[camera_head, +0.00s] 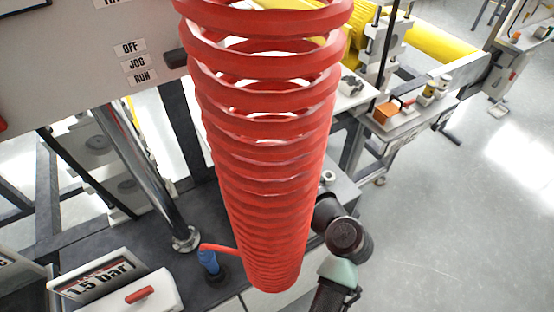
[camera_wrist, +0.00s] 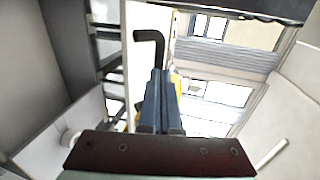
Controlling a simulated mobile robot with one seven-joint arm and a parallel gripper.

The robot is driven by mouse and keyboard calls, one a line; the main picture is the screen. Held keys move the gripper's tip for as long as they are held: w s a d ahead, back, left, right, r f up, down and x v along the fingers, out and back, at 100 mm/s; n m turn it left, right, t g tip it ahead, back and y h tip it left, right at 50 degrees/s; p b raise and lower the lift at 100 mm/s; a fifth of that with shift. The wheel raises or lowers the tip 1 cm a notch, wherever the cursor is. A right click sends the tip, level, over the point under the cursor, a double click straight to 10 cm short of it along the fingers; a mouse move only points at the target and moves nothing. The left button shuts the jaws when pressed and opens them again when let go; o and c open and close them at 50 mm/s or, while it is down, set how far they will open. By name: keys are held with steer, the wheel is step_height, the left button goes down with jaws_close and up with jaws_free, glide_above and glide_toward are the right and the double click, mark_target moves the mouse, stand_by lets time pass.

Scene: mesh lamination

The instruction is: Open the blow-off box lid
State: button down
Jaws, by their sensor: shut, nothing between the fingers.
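A white box top with a red handle (camera_head: 140,295) stands at the lower left in the head view, cut off by the bottom edge. It looks closed, but I cannot tell for sure that it is the blow-off box lid. My gripper (camera_wrist: 161,75) shows in the wrist view with its two dark fingers together and nothing between them. In the head view only part of my arm shows at the lower right, and the fingers are out of sight. I cannot make out the red handle in the wrist view.
A large red coiled hose (camera_head: 265,150) hangs across the middle of the head view, above a dark base plate. A "1.5 bar" sign (camera_head: 95,280) stands beside the box. A black bent rod (camera_wrist: 150,40) is close behind my fingers.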

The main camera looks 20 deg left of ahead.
steer(key=shift+w+a+r+p, duration=0.25)
steer(key=shift+r+p, duration=0.3)
steer(key=shift+p, duration=0.4)
steer(key=w+a+r+g+p, duration=0.1)
steer(key=p, duration=0.1)
steer(key=shift+a+r+h+p, duration=0.2)
steer(key=shift+h+p, duration=0.15)
steer(key=shift+h, duration=0.05)
steer(key=w+a, duration=0.2)
steer(key=a, duration=0.1)
steer(key=shift+w+a+r, duration=0.3)
steer(key=shift+w+r, duration=0.05)
steer(key=shift+w, duration=0.05)
steer(key=shift+s+d+r, duration=0.1)
